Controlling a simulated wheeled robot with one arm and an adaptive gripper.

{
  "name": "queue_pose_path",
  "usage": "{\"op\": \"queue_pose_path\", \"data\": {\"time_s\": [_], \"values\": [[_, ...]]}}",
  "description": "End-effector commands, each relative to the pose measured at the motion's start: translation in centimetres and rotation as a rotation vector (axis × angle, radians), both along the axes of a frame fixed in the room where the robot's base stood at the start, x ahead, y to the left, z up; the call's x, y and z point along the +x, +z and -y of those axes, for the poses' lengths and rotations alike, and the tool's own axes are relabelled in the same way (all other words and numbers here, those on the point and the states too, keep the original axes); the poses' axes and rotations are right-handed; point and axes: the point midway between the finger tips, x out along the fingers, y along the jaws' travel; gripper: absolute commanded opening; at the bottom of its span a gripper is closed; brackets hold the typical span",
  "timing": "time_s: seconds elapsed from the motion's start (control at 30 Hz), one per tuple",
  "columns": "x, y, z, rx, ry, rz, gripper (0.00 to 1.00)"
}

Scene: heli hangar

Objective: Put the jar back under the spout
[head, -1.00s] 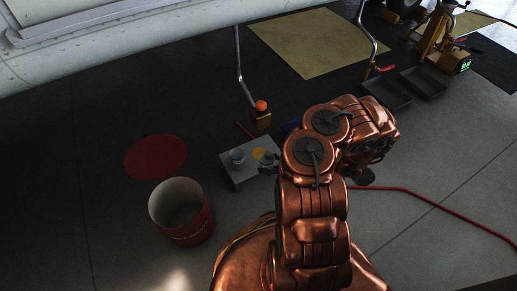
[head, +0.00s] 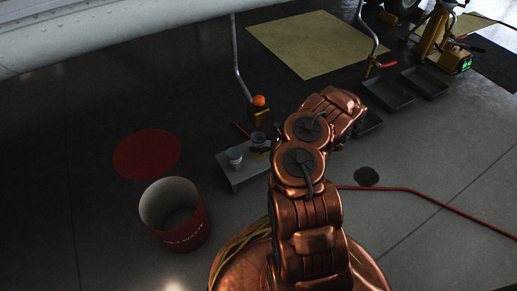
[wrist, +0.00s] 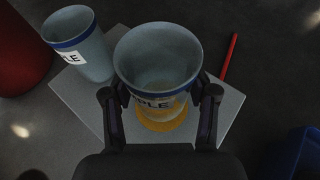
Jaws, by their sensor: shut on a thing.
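A grey jar (wrist: 158,62) with a blue band and a partly hidden label stands upright between the fingers of my gripper (wrist: 160,98), which is shut on it. The jar also shows in the head view (head: 258,138). A yellow disc (wrist: 161,122) on a grey stand (wrist: 85,90) shows just below the jar; I cannot tell whether the jar touches it. A second, similar jar (wrist: 78,42) is on the stand to the left, apart from the held one. A metal pipe (head: 237,60) hangs behind the stand; I cannot tell whether it is the spout.
A red waste bin (head: 178,228) stands left of the stand, with a red disc (head: 146,154) on the floor behind it. Dark trays (head: 388,95) and a red hose (head: 420,195) lie to the right.

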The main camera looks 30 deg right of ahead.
Motion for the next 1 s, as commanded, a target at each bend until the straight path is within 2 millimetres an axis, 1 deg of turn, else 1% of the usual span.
{"op": "queue_pose_path", "data": {"time_s": [0.03, 0.1, 0.37, 0.53, 0.57, 0.7, 0.8, 1.0], "values": [[-0.05, -1.22, 0.0, 0.0, 0.0, -0.001, 0.21], [-0.06, -1.71, -0.03, 0.001, 0.001, -0.002, 0.21], [-0.04, -1.55, -0.03, 0.0, 0.001, -0.001, 0.21], [-0.05, -1.98, -0.03, 0.0, 0.001, -0.001, 0.21], [-0.05, -1.91, -0.03, -0.001, 0.0, -0.001, 0.6], [-0.05, -1.85, -0.03, 0.0, 0.001, -0.001, 0.75], [-0.05, -1.85, -0.03, 0.0, 0.001, -0.001, 0.83], [-0.05, -1.85, -0.04, 0.0, 0.001, -0.001, 0.83]]}}
